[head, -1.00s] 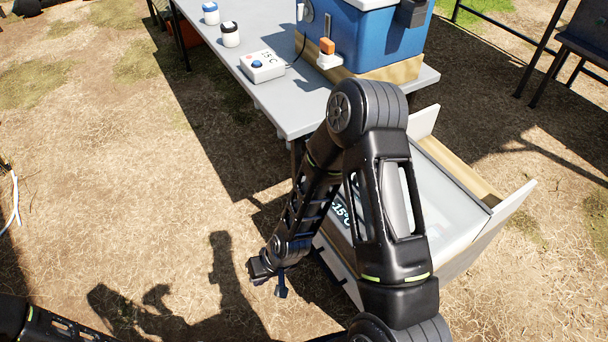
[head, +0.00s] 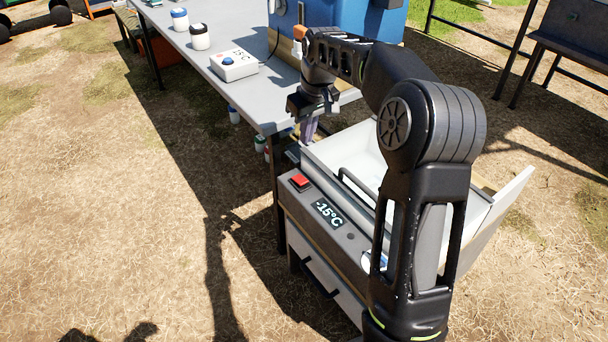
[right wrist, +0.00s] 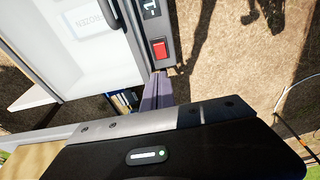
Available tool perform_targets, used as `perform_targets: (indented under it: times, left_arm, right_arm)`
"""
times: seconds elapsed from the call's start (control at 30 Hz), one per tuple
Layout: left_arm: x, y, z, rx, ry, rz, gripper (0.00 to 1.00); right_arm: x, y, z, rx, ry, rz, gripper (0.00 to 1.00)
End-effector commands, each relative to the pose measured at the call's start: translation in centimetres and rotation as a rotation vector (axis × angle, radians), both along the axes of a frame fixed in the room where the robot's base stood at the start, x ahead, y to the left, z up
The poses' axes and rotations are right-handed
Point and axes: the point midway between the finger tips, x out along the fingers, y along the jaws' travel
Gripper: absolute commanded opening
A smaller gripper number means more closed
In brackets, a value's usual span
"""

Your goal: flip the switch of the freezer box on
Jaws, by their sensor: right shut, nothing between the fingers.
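The freezer box (head: 292,215) stands at the right end of the table, with a lit display reading -15°C (head: 328,214) on its front panel. Its red switch (head: 301,182) is at the panel's left end and also shows in the right wrist view (right wrist: 159,48). I cannot tell which way the switch is tipped. My right gripper (head: 307,134) points down, shut and empty, above and beyond the switch near the table edge. In the right wrist view its closed fingers (right wrist: 157,88) end just below the switch, apparently apart from it. My left gripper is out of view.
The ground left of the freezer box is clear.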

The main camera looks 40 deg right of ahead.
Motion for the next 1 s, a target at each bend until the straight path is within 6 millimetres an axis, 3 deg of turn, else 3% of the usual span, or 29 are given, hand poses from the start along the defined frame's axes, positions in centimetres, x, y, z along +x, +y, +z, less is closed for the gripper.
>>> perform_targets:
  times: [0.37,0.57,0.77,1.0]
  left_arm:
    - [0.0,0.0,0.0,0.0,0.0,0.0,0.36]
    - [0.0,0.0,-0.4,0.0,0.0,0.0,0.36]
    - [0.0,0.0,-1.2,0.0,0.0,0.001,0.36]
    - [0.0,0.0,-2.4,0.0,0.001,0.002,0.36]
  right_arm:
    - [-0.1,0.0,0.0,0.001,0.006,0.002,0.0]
    - [0.1,0.0,-1.3,0.002,0.008,0.002,0.0]
    - [0.7,0.0,-4.3,0.001,0.009,0.002,0.0]
    - [1.7,0.0,-9.2,0.002,0.01,0.002,0.0]
